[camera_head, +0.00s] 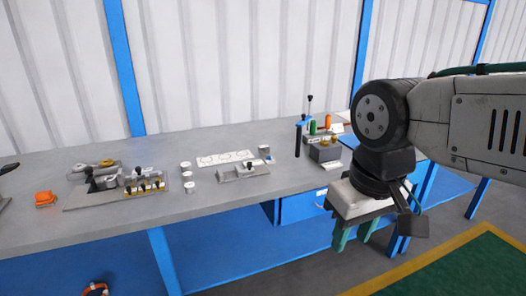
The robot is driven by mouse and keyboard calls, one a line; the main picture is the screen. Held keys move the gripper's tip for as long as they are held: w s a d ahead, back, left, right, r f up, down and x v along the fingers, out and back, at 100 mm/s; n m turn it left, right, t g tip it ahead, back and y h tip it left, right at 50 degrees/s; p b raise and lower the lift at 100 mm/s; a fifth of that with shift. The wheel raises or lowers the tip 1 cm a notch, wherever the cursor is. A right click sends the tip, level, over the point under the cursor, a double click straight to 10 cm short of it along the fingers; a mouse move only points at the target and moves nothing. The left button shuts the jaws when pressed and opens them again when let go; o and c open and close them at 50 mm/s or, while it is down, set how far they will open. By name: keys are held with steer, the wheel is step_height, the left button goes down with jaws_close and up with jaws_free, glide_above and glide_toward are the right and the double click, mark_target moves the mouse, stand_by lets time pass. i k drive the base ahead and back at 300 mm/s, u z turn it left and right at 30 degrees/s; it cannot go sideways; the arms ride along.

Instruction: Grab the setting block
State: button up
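My gripper (354,240) hangs in front of the bench at the right, pointing down. Its two green fingers are apart with nothing seen between them. The grey workbench (120,222) is behind and to the left of it. I cannot tell for sure which piece is the setting block. One candidate is a dark grey block (325,153) with brass-coloured parts on top, at the bench's right end. Another is a small grey block (264,152) near the middle. My gripper is apart from both.
A grey fixture (243,173) and a white plate (224,159) lie mid-bench. Several small cylinders (190,187) stand left of them. A parts assembly (115,185) and an orange item (45,198) are at left. A blue-and-black clamp-like tool (299,138) stands upright near the dark grey block.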

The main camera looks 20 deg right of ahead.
mark_target(264, 149)
steer(key=z, duration=0.6)
steer(key=i, duration=1.85)
steer(key=u, duration=0.6)
